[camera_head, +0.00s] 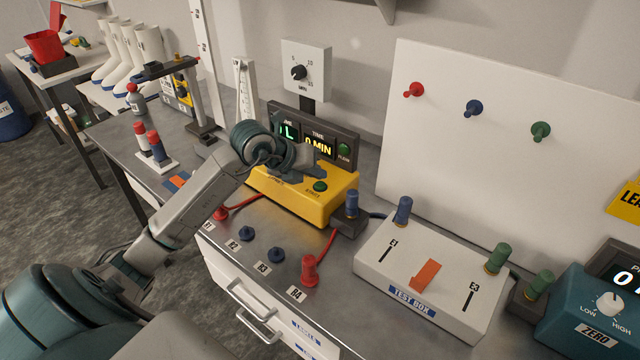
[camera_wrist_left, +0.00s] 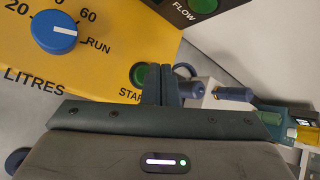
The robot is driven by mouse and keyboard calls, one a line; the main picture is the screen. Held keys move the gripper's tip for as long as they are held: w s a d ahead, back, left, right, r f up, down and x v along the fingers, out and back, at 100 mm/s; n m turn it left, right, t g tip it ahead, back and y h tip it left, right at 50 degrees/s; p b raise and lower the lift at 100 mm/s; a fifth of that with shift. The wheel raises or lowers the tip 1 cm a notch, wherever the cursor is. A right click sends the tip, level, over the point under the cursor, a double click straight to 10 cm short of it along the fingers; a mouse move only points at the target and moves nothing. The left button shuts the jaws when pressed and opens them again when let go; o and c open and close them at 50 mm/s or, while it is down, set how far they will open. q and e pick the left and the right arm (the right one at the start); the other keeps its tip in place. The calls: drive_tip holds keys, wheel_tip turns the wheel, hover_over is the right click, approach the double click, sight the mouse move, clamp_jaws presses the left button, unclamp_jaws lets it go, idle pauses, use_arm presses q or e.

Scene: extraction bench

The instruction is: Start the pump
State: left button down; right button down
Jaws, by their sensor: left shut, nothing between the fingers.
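The yellow pump box (camera_head: 290,205) sits on the steel bench, with a green START button (camera_head: 320,186) on its sloped top. My left gripper (camera_head: 318,172) reaches over the box, fingers shut and empty, with the tips close to the button. In the left wrist view the shut fingers (camera_wrist_left: 161,85) are just right of the green button (camera_wrist_left: 139,75) and partly cover it; I cannot tell whether they touch. A blue dial (camera_wrist_left: 54,32) on the box has its white line pointing roughly toward RUN. My right gripper is not in view.
Behind the box a dark display (camera_head: 318,146) reads 0 MIN under TIME, with a dark green FLOW lamp (camera_head: 344,149). A white TEST BOX (camera_head: 395,265) stands to the right. Red and blue plugs line the front edge. A dial post (camera_head: 306,72) rises behind.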

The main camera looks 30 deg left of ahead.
sight(315, 189)
use_arm(q)
drive_tip(key=shift+f, duration=0.1)
idle(0.5)
drive_tip(key=shift+f+b, duration=0.35)
drive_tip(key=shift+b, duration=0.1)
drive_tip(key=shift+f+b, duration=0.4)
drive_tip(key=shift+f, duration=0.05)
idle(0.4)
drive_tip(key=shift+r, duration=0.15)
drive_tip(key=shift+r+p, duration=0.45)
drive_tip(key=shift+r, duration=0.3)
drive_tip(key=shift+r+p, duration=1.55)
drive_tip(key=shift+r, duration=1)
drive_tip(key=shift+s+f, duration=0.1)
drive_tip(key=shift+f, duration=0.05)
